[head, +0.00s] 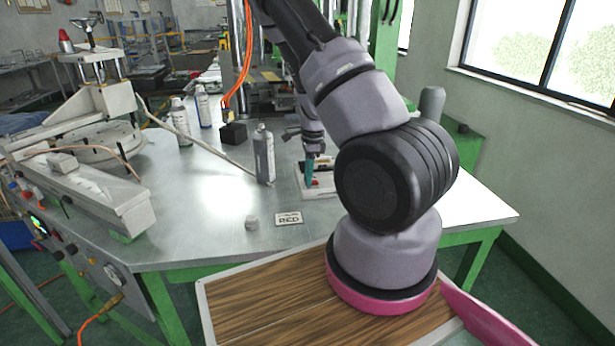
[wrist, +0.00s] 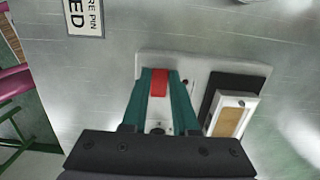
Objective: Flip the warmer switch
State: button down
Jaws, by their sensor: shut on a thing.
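The warmer is a flat white unit (wrist: 205,62) on the metal table. It also shows in the head view (head: 318,192), partly behind my arm. Its red switch (wrist: 159,86) is near its left end in the wrist view. My gripper (wrist: 159,78) has its two teal fingers on either side of the red switch, shut on it. In the head view my gripper (head: 310,183) points down at the warmer. The switch is hidden by the fingers in part, and I cannot tell which way it is tipped.
A framed tan piece (wrist: 231,118) lies on the warmer's black pad (wrist: 228,83). A grey bottle (head: 264,155) stands left of my gripper, near a black block (head: 233,134).

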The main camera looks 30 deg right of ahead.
aim_at(316, 181)
jog(key=shift+d+y, duration=0.15)
jog(key=shift+y, duration=0.45)
jog(key=shift+r, duration=0.1)
jog(key=c, duration=0.7)
grip_release()
jog(key=r, duration=0.3)
jog(key=d+r, duration=0.1)
jog(key=r, duration=0.3)
jog(key=d+r, duration=0.1)
jog(key=r, duration=0.2)
jog(key=shift+s+r, duration=0.3)
jog(key=shift+s, duration=0.05)
